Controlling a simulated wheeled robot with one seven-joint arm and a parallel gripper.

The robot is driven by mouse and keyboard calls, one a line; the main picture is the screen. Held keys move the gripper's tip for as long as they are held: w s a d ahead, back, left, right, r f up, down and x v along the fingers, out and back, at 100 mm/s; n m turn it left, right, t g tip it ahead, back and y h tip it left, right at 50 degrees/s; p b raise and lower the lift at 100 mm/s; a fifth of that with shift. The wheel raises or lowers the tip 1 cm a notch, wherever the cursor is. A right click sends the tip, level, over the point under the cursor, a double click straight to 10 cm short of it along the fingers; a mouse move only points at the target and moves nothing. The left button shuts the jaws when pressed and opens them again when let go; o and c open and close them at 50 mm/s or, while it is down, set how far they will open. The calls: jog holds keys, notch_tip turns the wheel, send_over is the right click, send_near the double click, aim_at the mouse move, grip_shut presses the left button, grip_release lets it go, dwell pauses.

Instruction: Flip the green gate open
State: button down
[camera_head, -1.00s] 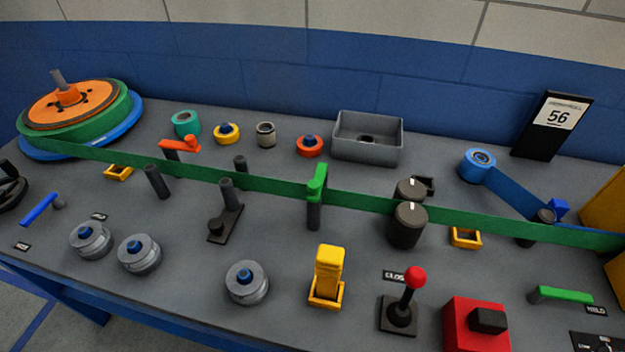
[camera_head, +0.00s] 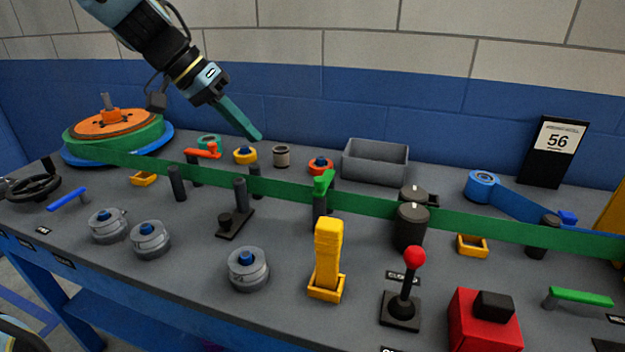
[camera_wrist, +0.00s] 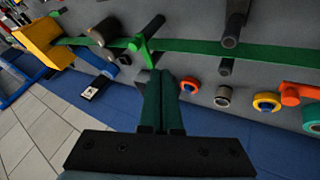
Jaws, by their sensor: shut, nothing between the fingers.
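The green gate (camera_head: 323,182) is a small green lever on a dark post beside the long green belt (camera_head: 280,187), near the middle of the panel. Its lever sits across the belt's upper edge. It also shows in the wrist view (camera_wrist: 146,40), just beyond my fingertips and a little left. My gripper (camera_head: 256,136) hangs above the back of the panel, up and left of the gate and apart from it. In the wrist view my gripper (camera_wrist: 166,75) has its two dark green fingers together, with nothing between them.
A grey bin (camera_head: 375,162) stands behind the gate. A dark roller (camera_head: 411,227) is right of it, and a yellow upright lever (camera_head: 327,260) stands in front. An orange lever (camera_head: 203,151) and several small rolls lie along the back. The space above the panel is open.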

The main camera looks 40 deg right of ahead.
jog(key=shift+f, duration=0.1)
jog(key=s+d+f+p, duration=0.2)
jog(key=s+d+f, duration=0.4)
jog(key=f, duration=0.2)
jog(key=shift+s+d+p, duration=0.15)
jog(key=shift+d+p, duration=0.25)
dwell(0.4)
